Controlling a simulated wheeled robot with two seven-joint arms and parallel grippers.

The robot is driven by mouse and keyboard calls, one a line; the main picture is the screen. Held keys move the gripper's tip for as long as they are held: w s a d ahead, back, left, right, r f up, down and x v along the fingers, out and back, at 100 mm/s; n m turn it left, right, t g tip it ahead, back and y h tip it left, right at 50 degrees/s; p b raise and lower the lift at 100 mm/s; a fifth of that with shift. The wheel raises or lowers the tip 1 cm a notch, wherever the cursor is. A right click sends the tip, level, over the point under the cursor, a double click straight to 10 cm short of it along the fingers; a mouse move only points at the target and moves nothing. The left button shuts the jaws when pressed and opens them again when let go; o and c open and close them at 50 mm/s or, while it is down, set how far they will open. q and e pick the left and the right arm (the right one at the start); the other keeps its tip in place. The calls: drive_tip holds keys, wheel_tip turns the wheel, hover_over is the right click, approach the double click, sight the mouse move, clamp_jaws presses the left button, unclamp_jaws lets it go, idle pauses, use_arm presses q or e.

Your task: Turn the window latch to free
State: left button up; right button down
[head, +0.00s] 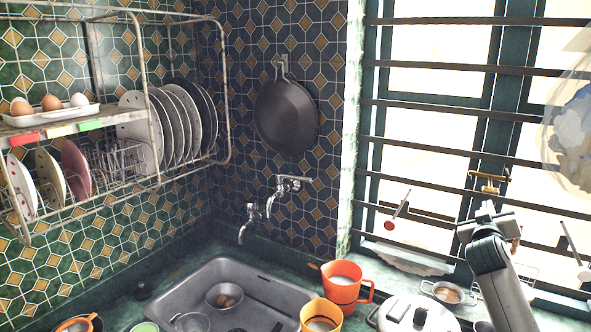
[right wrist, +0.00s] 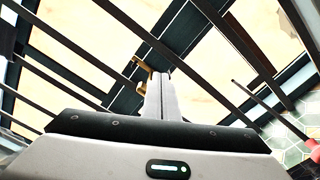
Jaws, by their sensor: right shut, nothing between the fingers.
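The window latch (head: 489,181) is a small brass-coloured handle on the dark green window frame, behind the horizontal bars at the right of the head view. In the right wrist view the brass latch (right wrist: 142,66) shows beside and partly behind my fingertips. My right gripper (head: 487,209) reaches up from the lower right and is just below the latch in the head view. Its pale fingers (right wrist: 159,78) are together with nothing between them. I cannot tell whether they touch the latch. My left gripper is not in view.
Dark horizontal bars (head: 440,148) cross the whole window close to my right gripper. An orange mug (head: 342,283), a lidded pot (head: 413,315) and a small pan (head: 448,293) stand below. A sink (head: 262,290) is at the lower middle. A black pan (head: 286,117) hangs on the wall.

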idle(0.3)
drive_tip(key=p+v, duration=0.2)
drive_tip(key=v, duration=0.4)
idle(0.3)
drive_tip(key=shift+m, duration=0.3)
drive_tip(key=a+m+h+b, duration=0.1)
drive_tip(key=m, duration=0.5)
drive_tip(key=a+m+g+h+b, duration=0.1)
drive_tip(key=m, duration=0.6)
drive_tip(key=a+m+h+b, duration=0.1)
drive_tip(key=m+h, duration=0.1)
drive_tip(key=m, duration=0.5)
drive_tip(key=shift+w+r, duration=0.1)
drive_tip(key=shift+w, duration=0.3)
